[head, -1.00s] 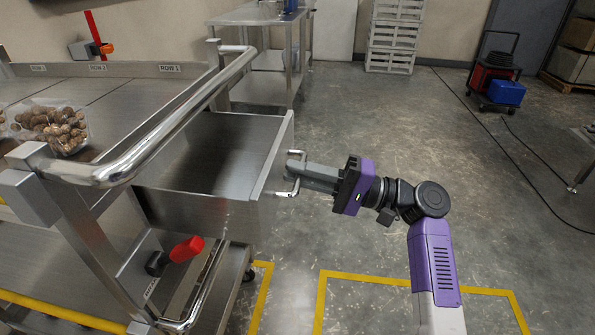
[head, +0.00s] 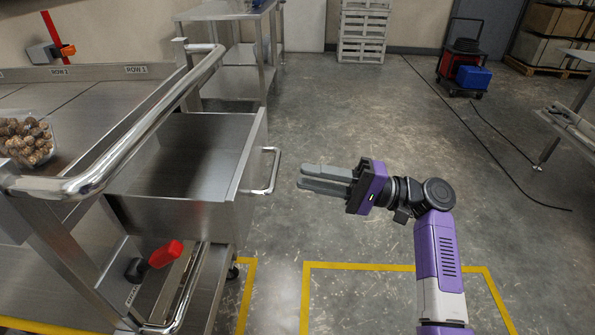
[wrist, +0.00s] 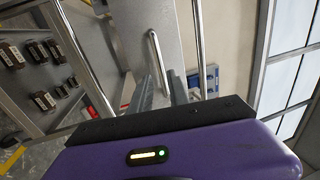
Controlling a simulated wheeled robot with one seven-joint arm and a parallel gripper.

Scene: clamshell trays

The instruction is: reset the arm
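My gripper (head: 326,180) is in the head view, to the right of an open steel drawer (head: 190,165). Its two grey fingers are apart with nothing between them. The drawer's bar handle (head: 268,172) stands free, with a gap between it and the fingertips. In the wrist view my gripper (wrist: 162,92) points toward the drawer front, and the handle (wrist: 155,55) shows beyond the fingers. The drawer is pulled out of the steel bench and looks empty inside.
A clear tray of brown round items (head: 28,142) sits on the bench top at left. A bright push rail (head: 130,135) runs along the bench edge. A red lever (head: 166,253) sticks out below the drawer. The floor around my arm is clear, with yellow lines (head: 375,267).

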